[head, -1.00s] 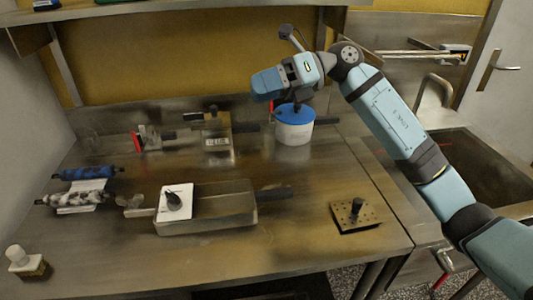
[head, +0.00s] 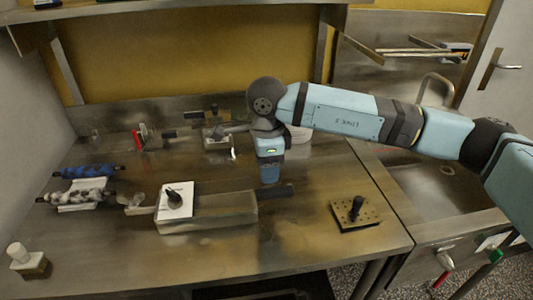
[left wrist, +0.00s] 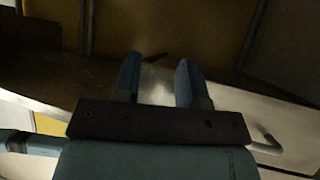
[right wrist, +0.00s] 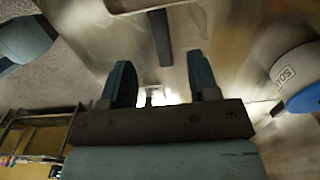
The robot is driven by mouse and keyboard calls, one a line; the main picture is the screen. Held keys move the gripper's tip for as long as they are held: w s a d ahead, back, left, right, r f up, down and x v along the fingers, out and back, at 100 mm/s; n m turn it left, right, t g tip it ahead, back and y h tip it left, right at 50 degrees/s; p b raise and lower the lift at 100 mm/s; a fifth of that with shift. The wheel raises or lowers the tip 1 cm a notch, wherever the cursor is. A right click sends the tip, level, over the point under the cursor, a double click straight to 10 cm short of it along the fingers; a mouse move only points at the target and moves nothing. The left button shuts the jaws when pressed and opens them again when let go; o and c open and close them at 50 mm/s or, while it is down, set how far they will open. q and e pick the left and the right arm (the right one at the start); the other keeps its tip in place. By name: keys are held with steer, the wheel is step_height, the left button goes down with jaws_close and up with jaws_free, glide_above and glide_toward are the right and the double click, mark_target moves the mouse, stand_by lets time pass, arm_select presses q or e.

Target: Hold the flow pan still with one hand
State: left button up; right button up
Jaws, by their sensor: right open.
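A shallow rectangular metal pan (head: 235,214), which I take as the flow pan, lies at the front middle of the steel table. Its dark handle (head: 277,191) points right, and a dark bar that looks like this handle (right wrist: 160,38) shows in the right wrist view. A white card (head: 181,207) with a dark knobbed thing (head: 174,199) lies over the pan's left part. My right gripper (head: 270,181) points down just above and behind the handle, open and empty, apparently apart from it. My left gripper (left wrist: 157,82) shows only in the left wrist view, open and empty.
A white tub (head: 301,133) stands behind my right arm; its blue lid (right wrist: 305,94) shows in the right wrist view. A perforated plate with a black knob (head: 355,212) lies right. Rollers (head: 85,185) lie left.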

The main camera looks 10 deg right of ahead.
mark_target(267, 191)
step_height(267, 191, down, 9)
steer(key=shift+r, duration=0.2)
jaws_close()
stand_by(0.3)
stand_by(0.4)
